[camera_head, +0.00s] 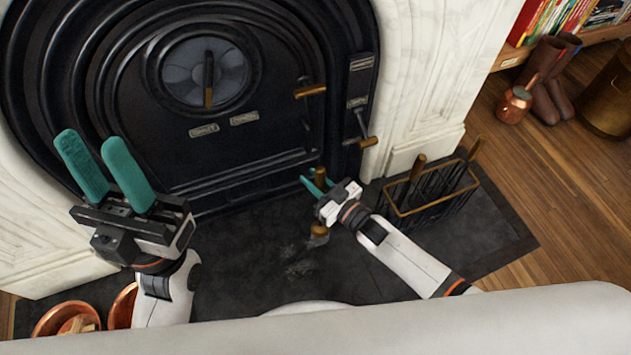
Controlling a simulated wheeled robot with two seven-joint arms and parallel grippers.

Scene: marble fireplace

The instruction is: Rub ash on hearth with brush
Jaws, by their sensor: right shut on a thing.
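A brush (319,232) with a wooden handle stands roughly upright over the dark hearth (240,240). My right gripper (317,182) is shut on its handle, and the bristle end is low, close to the hearth; I cannot tell whether it touches. A pale grey ash smudge (298,268) lies on the hearth just below and left of the brush in the picture. My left gripper (92,148) is open and empty, raised at the left in front of the stove, away from the ash.
The black stove (220,150) with brass handles rises behind the hearth. A wire basket with tools (430,205) stands right of my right gripper. Copper pots (62,320) sit at the lower left. Bare hearth lies left of the ash.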

